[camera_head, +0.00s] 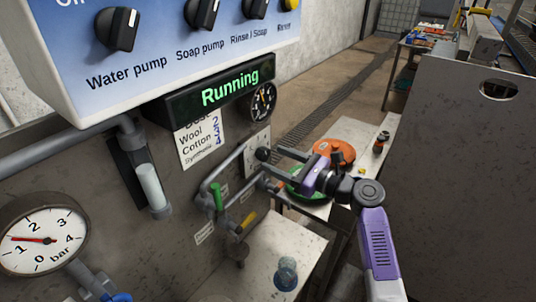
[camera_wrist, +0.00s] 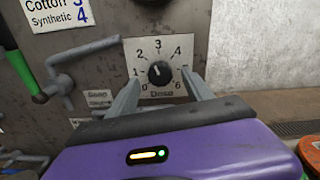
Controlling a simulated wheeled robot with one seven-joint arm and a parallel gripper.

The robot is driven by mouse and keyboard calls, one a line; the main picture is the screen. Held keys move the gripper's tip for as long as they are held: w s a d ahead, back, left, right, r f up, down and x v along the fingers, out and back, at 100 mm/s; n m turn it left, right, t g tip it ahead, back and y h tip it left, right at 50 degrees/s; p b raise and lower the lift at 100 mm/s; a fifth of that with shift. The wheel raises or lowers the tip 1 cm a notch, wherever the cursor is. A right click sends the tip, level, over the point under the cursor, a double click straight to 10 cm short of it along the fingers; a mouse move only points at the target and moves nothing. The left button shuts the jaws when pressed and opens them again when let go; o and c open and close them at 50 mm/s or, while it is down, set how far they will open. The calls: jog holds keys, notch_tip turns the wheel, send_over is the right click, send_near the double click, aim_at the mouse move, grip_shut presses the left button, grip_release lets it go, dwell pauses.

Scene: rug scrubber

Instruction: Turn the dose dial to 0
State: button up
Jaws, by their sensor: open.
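The dose dial (camera_wrist: 160,73) is a round black knob on a white plate marked 0 to 6, with "Dose" printed below. Its white mark seems to point up and left, roughly toward 2; the exact setting is hard to read. In the head view the knob (camera_head: 263,154) sits on the wall panel below the round gauge. My gripper (camera_wrist: 161,78) is open, with one finger on each side of the dial. Gaps show between the fingers and the knob, so it is not gripped. In the head view my gripper (camera_head: 271,165) reaches the plate from the right.
Grey pipes with a green-handled valve (camera_head: 217,197) run left of the dial. A "Running" display (camera_head: 230,87) and a dosing label (camera_head: 200,138) are above. A table (camera_head: 350,130) with an orange lid (camera_head: 335,151) stands behind my gripper. A grey panel (camera_head: 465,180) stands at right.

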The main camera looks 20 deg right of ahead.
aim_at(267, 155)
jog(key=shift+x, duration=1.8)
grip_shut()
